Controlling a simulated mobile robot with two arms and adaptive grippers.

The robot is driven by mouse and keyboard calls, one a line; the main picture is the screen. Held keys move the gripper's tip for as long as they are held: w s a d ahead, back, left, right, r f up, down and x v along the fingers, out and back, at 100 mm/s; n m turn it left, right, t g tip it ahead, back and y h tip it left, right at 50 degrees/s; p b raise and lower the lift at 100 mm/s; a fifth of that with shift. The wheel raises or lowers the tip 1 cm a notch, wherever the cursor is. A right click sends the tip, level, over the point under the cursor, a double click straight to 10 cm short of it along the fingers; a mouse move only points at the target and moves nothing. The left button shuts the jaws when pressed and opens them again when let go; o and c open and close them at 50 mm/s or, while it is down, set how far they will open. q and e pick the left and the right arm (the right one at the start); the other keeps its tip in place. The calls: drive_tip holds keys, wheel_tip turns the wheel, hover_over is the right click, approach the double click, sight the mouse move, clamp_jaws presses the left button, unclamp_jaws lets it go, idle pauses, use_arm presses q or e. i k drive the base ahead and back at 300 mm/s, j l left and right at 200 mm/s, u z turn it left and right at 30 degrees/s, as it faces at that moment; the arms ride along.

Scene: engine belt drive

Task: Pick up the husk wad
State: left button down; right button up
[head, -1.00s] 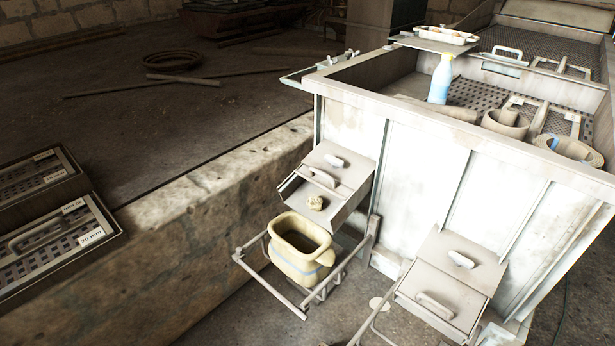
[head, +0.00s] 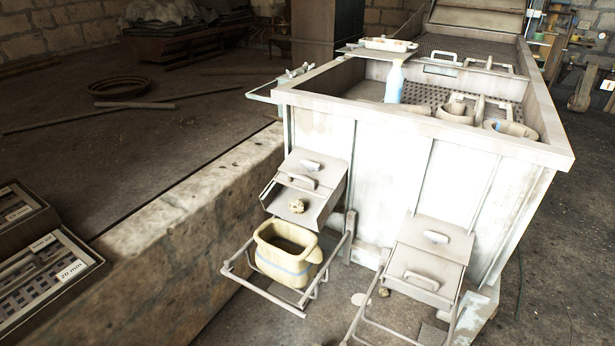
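A small, pale, crumpled lump (head: 297,206), which looks like the husk wad, sits on the lower front of the left sloping metal chute (head: 318,198). It is just above a cream bucket (head: 270,262) with a blue band, which stands in a metal rail frame. A second, smaller tan lump (head: 383,291) shows by the left lower edge of the right chute (head: 430,262); I cannot tell what it is. Neither of my grippers shows in the head view.
The large white metal bin (head: 400,180) stands behind the chutes, with a blue-and-white bottle (head: 394,84) and several round vessels inside. A stone ledge (head: 180,220) runs along the left. Slotted cases (head: 60,285) sit at lower left. Open floor (head: 560,250) lies at the right.

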sight(297, 206)
drive_tip(key=i+j+z, duration=0.2)
drive_tip(key=j+z, duration=0.25)
drive_tip(key=i+j+z, duration=0.2)
drive_tip(key=z, duration=0.3)
drive_tip(key=j, duration=0.05)
